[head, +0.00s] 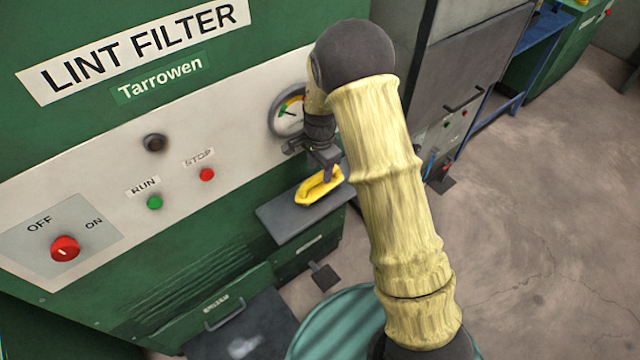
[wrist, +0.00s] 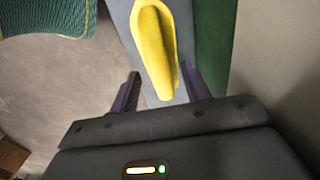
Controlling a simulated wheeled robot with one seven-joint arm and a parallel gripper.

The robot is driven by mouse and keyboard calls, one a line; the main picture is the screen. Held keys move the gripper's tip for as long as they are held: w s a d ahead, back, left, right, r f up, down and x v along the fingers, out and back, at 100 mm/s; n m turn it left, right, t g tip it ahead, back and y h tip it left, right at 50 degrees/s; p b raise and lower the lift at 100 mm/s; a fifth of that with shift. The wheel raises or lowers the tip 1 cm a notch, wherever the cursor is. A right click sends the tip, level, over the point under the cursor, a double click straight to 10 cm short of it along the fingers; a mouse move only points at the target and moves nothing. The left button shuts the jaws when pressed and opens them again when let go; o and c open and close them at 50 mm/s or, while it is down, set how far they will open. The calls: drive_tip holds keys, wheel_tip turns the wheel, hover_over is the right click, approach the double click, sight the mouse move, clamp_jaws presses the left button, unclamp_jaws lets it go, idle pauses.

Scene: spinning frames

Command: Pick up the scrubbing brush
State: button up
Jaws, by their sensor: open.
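The scrubbing brush (head: 318,187) is a long yellow piece lying on a small grey shelf (head: 283,218) on the front of the green machine. No bristles can be made out. My gripper (head: 328,172) points down at the brush's right end in the head view, and my arm hides part of it. In the wrist view the brush (wrist: 155,45) runs from the top edge down between the two dark fingers of my gripper (wrist: 160,73). The fingers are apart, one on each side of its near end. I cannot tell whether they touch it.
The lint filter machine's panel (head: 190,160), with a gauge (head: 287,112), buttons and a red knob (head: 65,249), rises behind the shelf. A teal ribbed container (head: 335,325) stands in front below. Open concrete floor (head: 540,210) lies to the right.

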sight(321, 174)
wheel_tip(321, 174, down, 4)
drive_tip(key=shift+w+d+r+p, duration=0.1)
drive_tip(key=shift+d+p, duration=0.05)
drive_tip(key=shift+p, duration=0.15)
idle(0.3)
clamp_jaws()
